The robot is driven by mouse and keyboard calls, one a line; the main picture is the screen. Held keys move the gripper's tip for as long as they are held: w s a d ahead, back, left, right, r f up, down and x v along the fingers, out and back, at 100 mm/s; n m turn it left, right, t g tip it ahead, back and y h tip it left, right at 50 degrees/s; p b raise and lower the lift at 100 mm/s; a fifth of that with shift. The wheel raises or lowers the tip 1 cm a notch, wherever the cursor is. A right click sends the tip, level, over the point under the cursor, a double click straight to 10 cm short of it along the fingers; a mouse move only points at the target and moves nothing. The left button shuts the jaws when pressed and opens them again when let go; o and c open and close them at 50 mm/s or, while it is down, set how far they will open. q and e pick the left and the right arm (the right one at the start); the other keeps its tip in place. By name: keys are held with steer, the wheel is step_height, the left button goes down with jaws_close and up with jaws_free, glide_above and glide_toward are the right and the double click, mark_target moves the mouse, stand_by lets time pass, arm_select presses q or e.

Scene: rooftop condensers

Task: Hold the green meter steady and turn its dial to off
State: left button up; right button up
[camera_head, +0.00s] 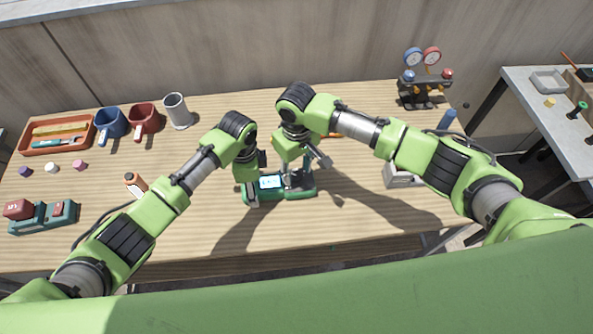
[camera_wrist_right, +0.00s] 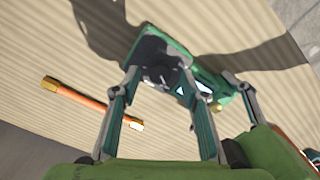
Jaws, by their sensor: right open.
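The green meter (camera_head: 280,194) lies on the wooden table between my arms, its lit screen (camera_head: 270,182) facing up. My left gripper (camera_head: 252,190) is at the meter's left end, against or very near it; whether its fingers close on it is unclear. My right gripper (camera_head: 305,174) is above the meter's right part. In the right wrist view, the open fingers of the right gripper (camera_wrist_right: 160,78) stand apart over the meter's dark dial area (camera_wrist_right: 155,65), with nothing held. The dial's setting cannot be read. The meter's green edge (camera_wrist_right: 165,35) shows beyond the fingers.
An orange rod with brass-coloured ends (camera_wrist_right: 88,103) lies behind the meter. A light box (camera_head: 400,178) sits under my right arm.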

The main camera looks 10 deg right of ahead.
steer(key=shift+f, duration=0.55)
steer(key=c, duration=1.1)
steer(key=shift+n, duration=0.3)
steer(key=n, duration=1.1)
steer(key=shift+n, duration=0.3)
